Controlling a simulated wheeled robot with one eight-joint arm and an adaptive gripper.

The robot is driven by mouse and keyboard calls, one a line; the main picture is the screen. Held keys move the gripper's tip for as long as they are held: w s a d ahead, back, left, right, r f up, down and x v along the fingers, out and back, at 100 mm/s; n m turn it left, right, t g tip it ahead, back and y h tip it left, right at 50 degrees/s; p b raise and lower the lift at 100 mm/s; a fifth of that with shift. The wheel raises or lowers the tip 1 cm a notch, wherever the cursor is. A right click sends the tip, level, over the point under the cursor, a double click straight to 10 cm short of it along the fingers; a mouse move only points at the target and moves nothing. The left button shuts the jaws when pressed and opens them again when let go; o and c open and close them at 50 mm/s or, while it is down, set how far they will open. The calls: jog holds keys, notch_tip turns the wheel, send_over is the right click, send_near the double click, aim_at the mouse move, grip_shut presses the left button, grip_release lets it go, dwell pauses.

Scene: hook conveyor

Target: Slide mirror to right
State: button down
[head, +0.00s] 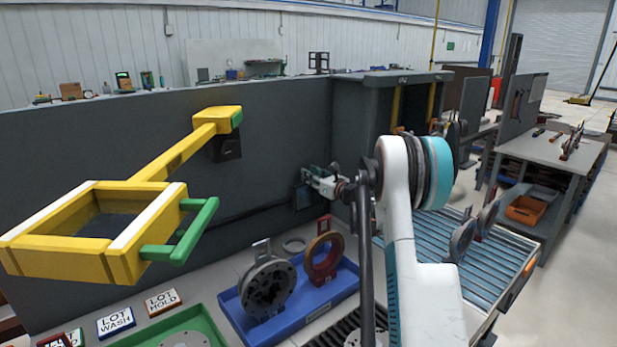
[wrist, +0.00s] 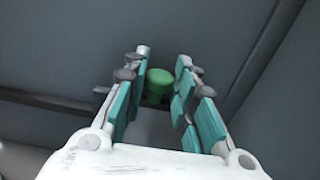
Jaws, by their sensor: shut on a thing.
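My gripper (head: 312,176) reaches to the dark grey wall panel in the middle of the head view. In the wrist view its two teal-padded fingers (wrist: 160,68) stand on either side of a round green knob (wrist: 159,84) and are shut on it. A small dark plate (head: 303,197) shows at the gripper in the head view, against the wall; it may be the mirror, but its face is not clear. A grey surface (wrist: 153,126) lies below the knob in the wrist view. The knob is hidden in the head view.
A dark rail (wrist: 50,99) runs along the wall. A yellow frame with green handles (head: 120,250) juts out at left. Below stand a blue tray (head: 335,290) with ring-shaped parts, a green tray (head: 205,325) and lot signs. A roller conveyor (head: 490,265) lies at right.

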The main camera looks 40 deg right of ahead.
jog(key=c, duration=1.7)
grip_release()
jog(key=shift+d+r, duration=0.1)
jog(key=shift+d, duration=0.1)
jog(key=o, duration=0.4)
jog(key=shift+d, duration=0.15)
jog(key=shift+c, duration=0.2)
jog(key=shift+s, duration=0.1)
jog(key=s, duration=1.2)
jog(key=shift+w, duration=0.1)
